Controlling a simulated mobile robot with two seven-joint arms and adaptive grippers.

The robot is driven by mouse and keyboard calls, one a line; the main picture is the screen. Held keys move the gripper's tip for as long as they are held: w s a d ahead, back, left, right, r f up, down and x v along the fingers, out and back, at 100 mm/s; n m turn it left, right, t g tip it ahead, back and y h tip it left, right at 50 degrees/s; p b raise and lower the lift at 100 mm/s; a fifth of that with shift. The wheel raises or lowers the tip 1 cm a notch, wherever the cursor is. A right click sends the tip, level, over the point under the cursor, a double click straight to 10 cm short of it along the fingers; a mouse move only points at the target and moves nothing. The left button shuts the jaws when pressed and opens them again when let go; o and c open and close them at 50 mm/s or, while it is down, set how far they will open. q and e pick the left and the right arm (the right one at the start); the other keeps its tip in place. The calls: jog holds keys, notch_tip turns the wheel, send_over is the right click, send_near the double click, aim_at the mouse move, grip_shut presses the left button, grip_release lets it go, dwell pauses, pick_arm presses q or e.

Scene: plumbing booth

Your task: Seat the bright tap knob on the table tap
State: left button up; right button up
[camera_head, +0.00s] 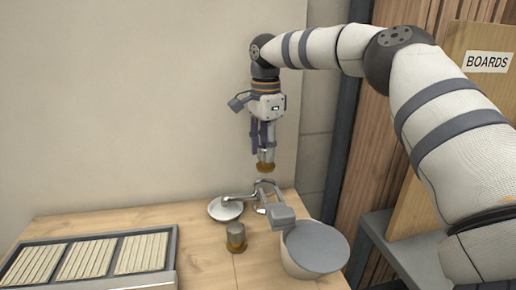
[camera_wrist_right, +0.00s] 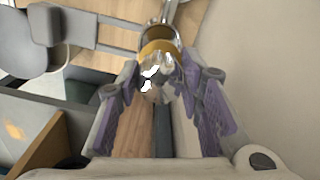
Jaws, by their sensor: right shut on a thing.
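My right gripper (camera_head: 264,148) points down from above and is shut on the bright tap knob (camera_head: 266,164), a shiny chrome piece with a brass-coloured lower end. In the right wrist view the knob (camera_wrist_right: 160,72) sits between the two purple-padded fingers (camera_wrist_right: 160,85), with its brass collar facing away from the palm. The chrome table tap (camera_head: 264,192) stands on the table below the held knob, with a visible gap between them in the head view. Part of the tap (camera_wrist_right: 170,10) shows beyond the knob in the wrist view. My left gripper is out of view.
A duller knob with a brass base (camera_head: 236,234) stands on the table in front of the tap. A small white dish (camera_head: 222,210) lies left of the tap. A grey-lidded bin (camera_head: 316,248) is at right. A tray (camera_head: 172,256) of pale strips lies at left.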

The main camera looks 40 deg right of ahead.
aim_at(264, 165)
jog(key=shift+f+b, duration=0.3)
jog(key=shift+f, duration=2.5)
jog(key=o, duration=1.3)
jog(key=shift+r, duration=0.1)
notch_tip(264, 165, up, 12)
jog(key=shift+f, duration=0.1)
